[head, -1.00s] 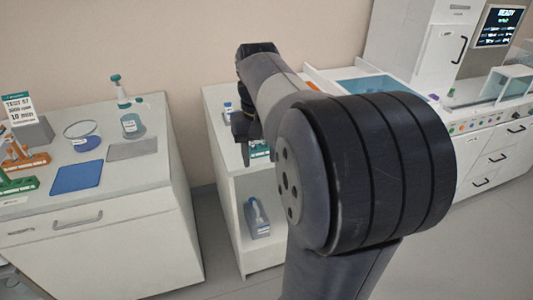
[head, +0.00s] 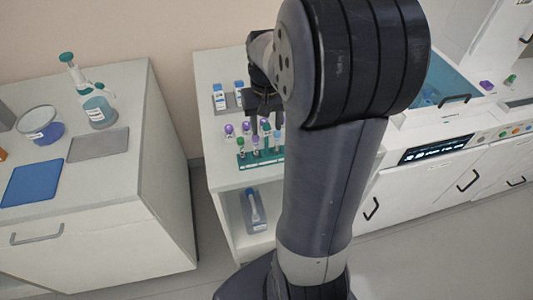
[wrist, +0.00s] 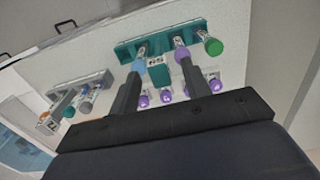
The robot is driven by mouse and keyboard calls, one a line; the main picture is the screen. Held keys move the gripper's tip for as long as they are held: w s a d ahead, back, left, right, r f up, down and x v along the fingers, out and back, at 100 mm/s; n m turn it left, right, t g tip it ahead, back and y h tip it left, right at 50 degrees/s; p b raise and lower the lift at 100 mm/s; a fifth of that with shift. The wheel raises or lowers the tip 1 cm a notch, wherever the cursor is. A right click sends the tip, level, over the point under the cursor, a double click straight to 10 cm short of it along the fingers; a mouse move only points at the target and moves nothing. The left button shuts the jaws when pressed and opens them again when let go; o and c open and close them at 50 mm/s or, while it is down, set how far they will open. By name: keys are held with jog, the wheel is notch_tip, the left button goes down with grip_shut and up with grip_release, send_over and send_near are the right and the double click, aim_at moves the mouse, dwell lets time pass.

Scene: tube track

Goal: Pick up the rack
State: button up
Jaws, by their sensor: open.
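A teal rack (head: 247,161) with several capped tubes stands on the white cabinet top in the head view, partly hidden by my arm. It also shows in the wrist view (wrist: 127,51) as a long teal bar with a labelled middle part. Tubes with light blue, purple and green caps stand along it. My gripper (head: 263,118) is above the rack. In the wrist view the two fingers (wrist: 162,68) are apart, pointing at the rack with its label between them. I cannot tell whether they touch it. Several purple-capped tubes (wrist: 168,96) show between and beside the fingers.
A small bin (head: 254,210) sits on the shelf below. A left bench holds a blue mat (head: 32,183) and a bottle (head: 98,108).

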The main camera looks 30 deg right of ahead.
jog(key=shift+c, duration=0.3)
grip_shut()
dwell(0.3)
